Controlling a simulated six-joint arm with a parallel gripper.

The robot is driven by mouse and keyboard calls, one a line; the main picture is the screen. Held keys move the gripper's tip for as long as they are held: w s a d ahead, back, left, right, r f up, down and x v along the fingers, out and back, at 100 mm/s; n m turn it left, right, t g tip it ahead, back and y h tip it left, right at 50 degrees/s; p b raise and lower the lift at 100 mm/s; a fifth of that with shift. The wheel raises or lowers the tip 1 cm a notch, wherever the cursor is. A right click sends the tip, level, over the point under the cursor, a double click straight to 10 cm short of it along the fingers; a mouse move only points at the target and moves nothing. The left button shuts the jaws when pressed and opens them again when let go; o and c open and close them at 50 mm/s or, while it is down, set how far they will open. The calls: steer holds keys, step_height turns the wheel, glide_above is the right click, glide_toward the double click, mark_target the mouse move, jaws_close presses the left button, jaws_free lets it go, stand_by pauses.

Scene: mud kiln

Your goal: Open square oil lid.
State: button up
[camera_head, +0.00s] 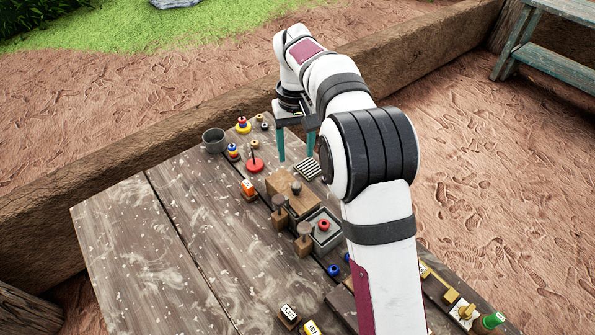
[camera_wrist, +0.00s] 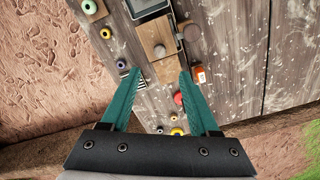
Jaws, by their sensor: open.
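A square wooden lid with a dark round knob (camera_head: 296,187) lies flat near the middle of the table, and I take it to be the oil lid (camera_head: 282,182). In the wrist view the lid (camera_wrist: 152,34) shows ahead of the fingertips, its knob (camera_wrist: 159,50) almost centred between them. My gripper (camera_head: 296,155) points down beyond the lid in the head view, its teal fingers open with nothing between them. Both fingers also show in the wrist view (camera_wrist: 161,76). What lies under the lid is hidden.
A grey tray (camera_head: 310,243) with a red ring (camera_head: 323,225) adjoins the lid. Two wooden round-topped pegs (camera_head: 305,228) stand beside it. An orange labelled block (camera_head: 248,188), a red disc with a peg (camera_head: 255,163) and a grey cup (camera_head: 214,140) stand nearby. The table's left side is bare.

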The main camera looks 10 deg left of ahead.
mark_target(296, 184)
step_height(296, 184, down, 11)
jaws_close()
stand_by(0.4)
stand_by(1.1)
